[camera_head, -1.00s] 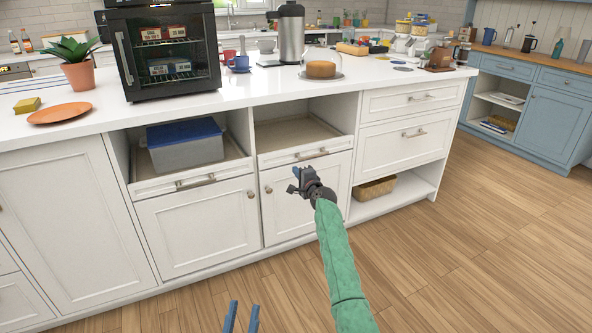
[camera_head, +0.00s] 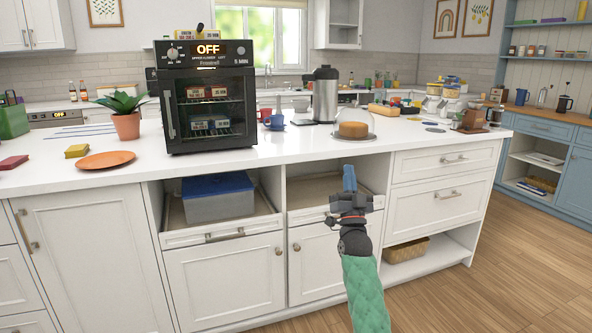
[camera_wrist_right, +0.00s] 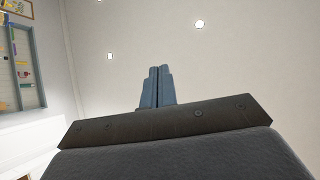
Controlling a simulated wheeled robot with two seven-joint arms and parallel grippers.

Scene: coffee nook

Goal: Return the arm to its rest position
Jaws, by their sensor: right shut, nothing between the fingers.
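My right gripper (camera_head: 349,178) shows in the head view in front of the island's open shelf section, on an arm with a green sleeve that comes in from the bottom. Its blue fingers point up and are together, with nothing between them. In the right wrist view the two blue fingers (camera_wrist_right: 156,88) lie side by side against a plain pale background. My left gripper is not in the head view now.
The white island counter (camera_head: 260,165) holds a black oven (camera_head: 205,105) reading OFF, a steel flask (camera_head: 325,95), a glass dome (camera_head: 353,125), a plant (camera_head: 126,125) and an orange plate (camera_head: 105,160). A blue-lidded bin (camera_head: 217,200) sits in a drawer. Wooden floor (camera_head: 520,270) is clear at right.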

